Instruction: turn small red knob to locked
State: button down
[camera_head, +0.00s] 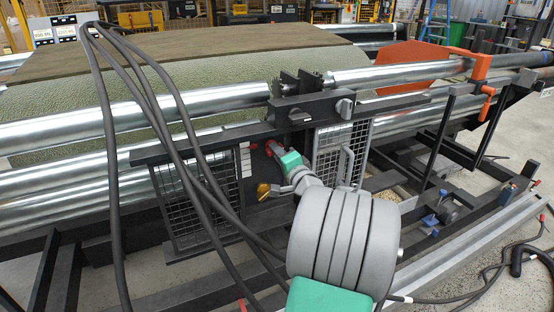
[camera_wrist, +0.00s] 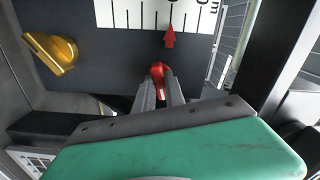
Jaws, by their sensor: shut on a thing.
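The small red knob (camera_wrist: 158,69) sits on a dark panel and shows between my fingertips in the wrist view. My gripper (camera_wrist: 159,88) is shut on the red knob, with one finger on each side of it. In the head view my gripper (camera_head: 278,152) reaches the dark panel between two mesh guards, and a little red (camera_head: 269,148) shows at its tip. The fingers hide the knob's lower part. A red pointer (camera_wrist: 170,34) lies above the knob, over a white scale (camera_wrist: 140,14) with black marks. I cannot read a locked mark.
A yellow knob (camera_wrist: 52,53) stands left of the red one, also seen in the head view (camera_head: 263,190). Mesh guards (camera_head: 206,196) (camera_head: 340,150) flank the panel. Black hoses (camera_head: 185,130) hang at left. Metal rollers (camera_head: 400,73) run above.

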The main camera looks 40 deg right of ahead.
jog(key=shift+f+n+b, duration=0.15)
jog(key=shift+n+b, duration=7.15)
jog(key=shift+b, duration=1.85)
jog(key=c, duration=1.4)
grip_release()
jog(key=p+v, duration=0.1)
jog(key=v, duration=0.7)
